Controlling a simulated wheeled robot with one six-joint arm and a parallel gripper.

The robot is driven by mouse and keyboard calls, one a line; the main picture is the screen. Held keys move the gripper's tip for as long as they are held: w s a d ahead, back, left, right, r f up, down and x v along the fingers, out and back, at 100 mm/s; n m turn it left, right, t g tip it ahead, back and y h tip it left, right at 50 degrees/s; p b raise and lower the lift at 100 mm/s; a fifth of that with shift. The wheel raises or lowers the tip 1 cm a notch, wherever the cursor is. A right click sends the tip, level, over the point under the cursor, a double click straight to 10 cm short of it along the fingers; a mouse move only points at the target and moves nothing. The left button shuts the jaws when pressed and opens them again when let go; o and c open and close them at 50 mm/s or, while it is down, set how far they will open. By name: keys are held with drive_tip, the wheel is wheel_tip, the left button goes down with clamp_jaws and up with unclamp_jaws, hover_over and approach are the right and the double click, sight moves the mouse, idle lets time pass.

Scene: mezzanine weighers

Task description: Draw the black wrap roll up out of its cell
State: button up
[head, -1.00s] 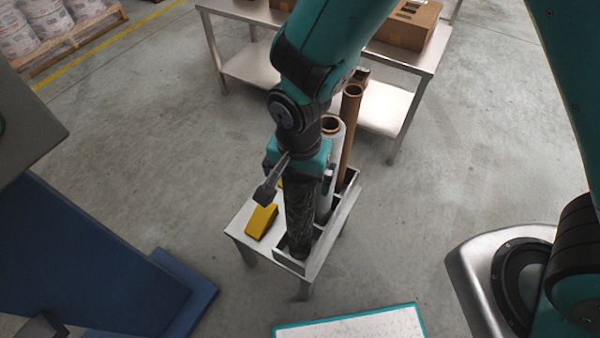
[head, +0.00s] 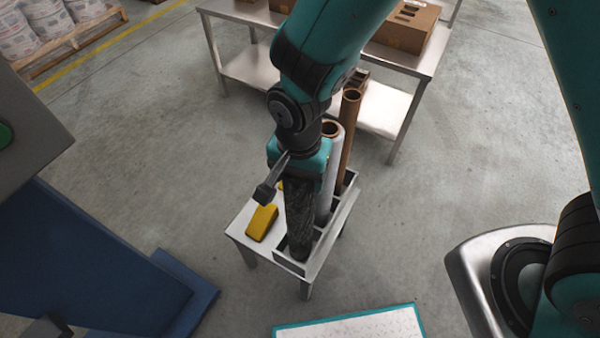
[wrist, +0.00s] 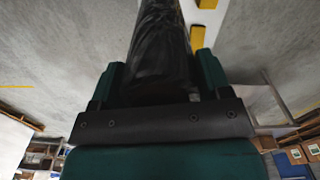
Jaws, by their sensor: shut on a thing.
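The black wrap roll (head: 299,220) stands in the near cell of the grey rack (head: 318,262) on a small metal stand. It is upright with a slight tilt, and its foot is inside the cell. My gripper (head: 298,178) is shut on its upper part, and the arm hides its top. In the wrist view the black roll (wrist: 162,55) runs between the two fingers of my gripper (wrist: 160,85). A white roll (head: 327,185) and a brown tube (head: 349,140) stand in the cells behind it.
A yellow block (head: 262,222) lies on the stand (head: 240,228) left of the rack. A steel table (head: 425,60) with cardboard boxes (head: 403,28) is behind. A blue machine (head: 90,255) fills the lower left. Open floor lies right of the stand.

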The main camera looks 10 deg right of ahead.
drive_tip(key=shift+r+p, duration=4.85)
drive_tip(key=shift+r, duration=1)
